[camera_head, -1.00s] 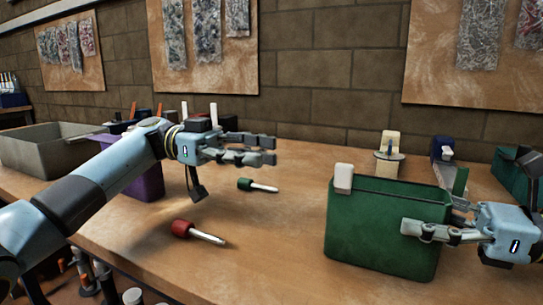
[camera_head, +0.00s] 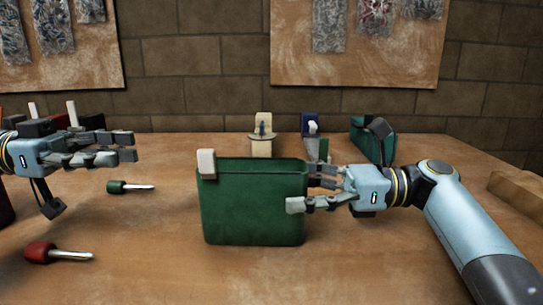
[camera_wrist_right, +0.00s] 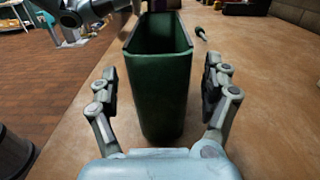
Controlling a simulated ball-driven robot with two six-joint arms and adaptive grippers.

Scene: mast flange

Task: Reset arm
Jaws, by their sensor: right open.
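My right gripper (camera_head: 309,188) is open at the right end of the green bin (camera_head: 252,205). In the right wrist view the fingers of my right gripper (camera_wrist_right: 161,82) are spread, one on each side of the near end of the green bin (camera_wrist_right: 160,95), with gaps between. My left gripper (camera_head: 128,146) is at the left of the head view, above the table. Its fingers look parted and nothing shows between them.
A red-handled screwdriver (camera_head: 42,252) and a green-handled one (camera_head: 118,187) lie on the table (camera_head: 140,270) left of the bin. A cream holder (camera_head: 261,135), a blue holder (camera_head: 311,126) and a teal bin (camera_head: 370,143) stand behind. The front middle is clear.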

